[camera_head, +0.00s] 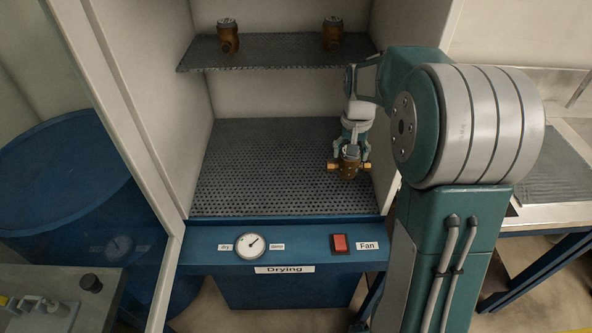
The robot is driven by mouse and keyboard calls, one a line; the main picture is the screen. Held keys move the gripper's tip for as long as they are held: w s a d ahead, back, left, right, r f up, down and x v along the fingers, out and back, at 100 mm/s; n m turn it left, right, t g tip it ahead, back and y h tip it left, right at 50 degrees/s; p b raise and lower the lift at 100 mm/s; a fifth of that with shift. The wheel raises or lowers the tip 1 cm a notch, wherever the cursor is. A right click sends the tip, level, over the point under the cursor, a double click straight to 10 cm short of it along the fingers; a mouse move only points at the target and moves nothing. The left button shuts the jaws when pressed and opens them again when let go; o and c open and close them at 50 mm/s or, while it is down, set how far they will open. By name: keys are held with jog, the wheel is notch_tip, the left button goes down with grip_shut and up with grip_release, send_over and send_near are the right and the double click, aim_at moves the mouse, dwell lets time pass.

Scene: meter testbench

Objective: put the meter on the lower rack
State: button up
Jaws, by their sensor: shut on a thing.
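The meter (349,167) is a brown body with brass-coloured ends pointing left and right. My gripper (350,152) is shut on it from above, at the right side of the drying cabinet. The lower rack (265,165) is a dark perforated shelf, and the part of it in view is bare. The meter shows in front of the rack's right part; I cannot tell whether it touches the rack. My arm hides the cabinet's right edge.
Two other brown meters stand on the upper rack (280,56), one at the left (228,36) and one at the right (333,34). The cabinet's blue front panel (205,254) carries a dial (250,245) and a red fan switch (340,243). The lower rack's middle and left are free.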

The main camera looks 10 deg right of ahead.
jog(key=shift+w+a+f, duration=0.9)
jog(key=shift+a+f, duration=0.95)
jog(key=shift+f, duration=0.1)
jog(key=shift+w+a+f, duration=0.95)
jog(key=shift+a+f, duration=0.9)
jog(key=shift+f, duration=0.1)
jog(key=shift+w+a+f, duration=0.9)
jog(key=shift+a+f, duration=0.95)
jog(key=shift+f, duration=0.1)
jog(key=o, duration=1.2)
jog(key=shift+d+f, duration=0.1)
jog(key=shift+d, duration=0.05)
jog(key=shift+c, duration=0.2)
